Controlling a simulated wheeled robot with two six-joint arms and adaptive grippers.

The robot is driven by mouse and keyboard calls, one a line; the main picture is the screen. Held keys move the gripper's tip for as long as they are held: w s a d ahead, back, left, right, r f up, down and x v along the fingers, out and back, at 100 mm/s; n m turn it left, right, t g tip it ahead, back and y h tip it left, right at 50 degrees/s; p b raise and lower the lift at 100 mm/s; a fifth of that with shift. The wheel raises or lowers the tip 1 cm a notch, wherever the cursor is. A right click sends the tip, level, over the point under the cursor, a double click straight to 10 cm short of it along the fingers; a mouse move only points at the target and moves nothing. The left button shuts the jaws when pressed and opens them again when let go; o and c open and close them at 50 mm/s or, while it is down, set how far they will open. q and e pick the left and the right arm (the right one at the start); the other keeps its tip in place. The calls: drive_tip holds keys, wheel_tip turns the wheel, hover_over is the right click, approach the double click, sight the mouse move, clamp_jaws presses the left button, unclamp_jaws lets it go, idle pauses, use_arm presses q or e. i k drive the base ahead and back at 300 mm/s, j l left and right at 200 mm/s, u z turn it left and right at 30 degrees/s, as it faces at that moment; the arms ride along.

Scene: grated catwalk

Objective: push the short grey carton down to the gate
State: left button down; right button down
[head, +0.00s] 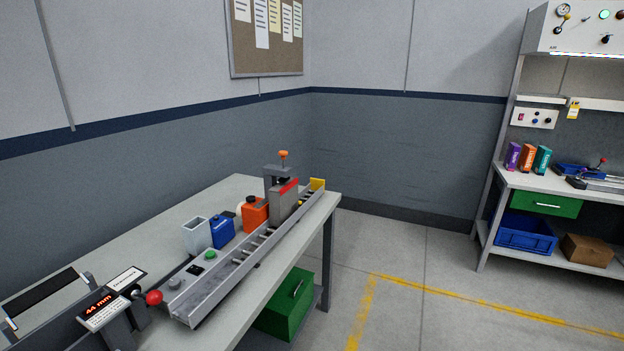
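A grey carton with a red band along its top (284,202) stands upright near the far end of a roller track (225,284) on the workbench. A yellow end piece (317,184) closes the track's far end, just beyond the carton; I cannot tell for certain whether it is the gate. A grey post with an orange knob (284,155) rises behind the carton and is partly hidden by it. A pale grey open-topped box (197,237) stands on the bench left of the track. Neither of my grippers shows in the head view.
Blue (222,231) and orange (255,213) containers stand along the track's left side. A display reading 44 mm (100,308) and a red ball knob (154,297) are at the near end. A green drawer box (287,303) is under the bench. Floor to the right is clear.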

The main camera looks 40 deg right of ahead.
sight(281, 208)
drive_tip(key=i+l, duration=0.1)
drive_tip(key=l, duration=0.6)
drive_tip(key=i+l, duration=0.15)
drive_tip(key=l, duration=0.5)
drive_tip(key=i+l, duration=0.1)
drive_tip(key=l, duration=0.6)
drive_tip(key=i+l+u, duration=0.1)
drive_tip(key=l, duration=0.6)
drive_tip(key=i+l, duration=0.15)
drive_tip(key=l, duration=0.55)
